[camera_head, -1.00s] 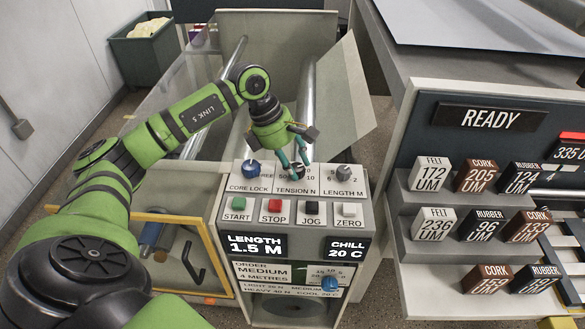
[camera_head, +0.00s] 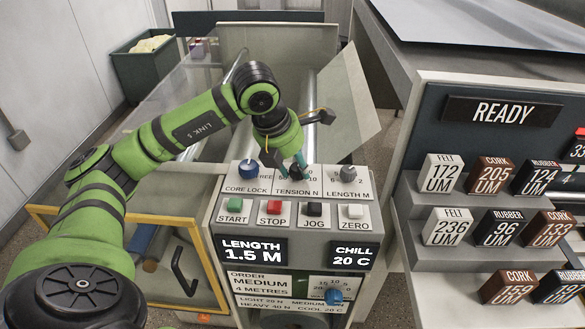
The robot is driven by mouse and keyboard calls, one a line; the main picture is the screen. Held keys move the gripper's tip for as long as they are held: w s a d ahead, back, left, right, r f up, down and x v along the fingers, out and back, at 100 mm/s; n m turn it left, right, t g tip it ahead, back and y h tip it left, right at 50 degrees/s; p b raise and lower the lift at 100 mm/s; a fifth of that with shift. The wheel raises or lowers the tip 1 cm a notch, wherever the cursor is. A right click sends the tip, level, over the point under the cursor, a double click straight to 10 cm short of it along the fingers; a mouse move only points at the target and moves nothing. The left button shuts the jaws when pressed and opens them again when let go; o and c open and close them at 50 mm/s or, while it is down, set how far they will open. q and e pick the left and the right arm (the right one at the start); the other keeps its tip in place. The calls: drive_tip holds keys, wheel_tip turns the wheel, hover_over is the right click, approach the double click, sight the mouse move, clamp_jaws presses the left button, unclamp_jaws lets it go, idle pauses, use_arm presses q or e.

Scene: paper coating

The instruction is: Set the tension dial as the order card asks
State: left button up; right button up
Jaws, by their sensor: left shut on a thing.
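The tension dial (camera_head: 295,174) is a dark knob above the label TENSION N, in the middle of the panel's top row. My left gripper (camera_head: 299,163) reaches down from above and is shut on it, hiding much of its scale. The order card (camera_head: 262,284) is on the panel's lower front and reads ORDER MEDIUM, 4 METRES. Small lines under it read LIGHT 20 N, HEAVY 40 N and COOL 20 C; the end of the MEDIUM line is covered. My right gripper is not in view.
START, STOP, JOG and ZERO buttons sit below. Displays show LENGTH 1.5 M and CHILL 20 C (camera_head: 353,255). Labelled blocks stand on a shelf (camera_head: 450,262) at right.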

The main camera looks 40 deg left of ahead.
use_arm(q)
drive_tip(key=shift+d+n+y+b, duration=0.3)
drive_tip(key=shift+n, duration=0.5)
drive_tip(key=shift+w+a+r, duration=0.1)
drive_tip(key=o, duration=1.1)
drive_tip(key=shift+w, duration=0.2)
drive_tip(key=shift+s+r, duration=0.25)
drive_tip(key=shift+r, duration=0.1)
drive_tip(key=v, duration=1.1)
drive_tip(key=shift+d, duration=0.25)
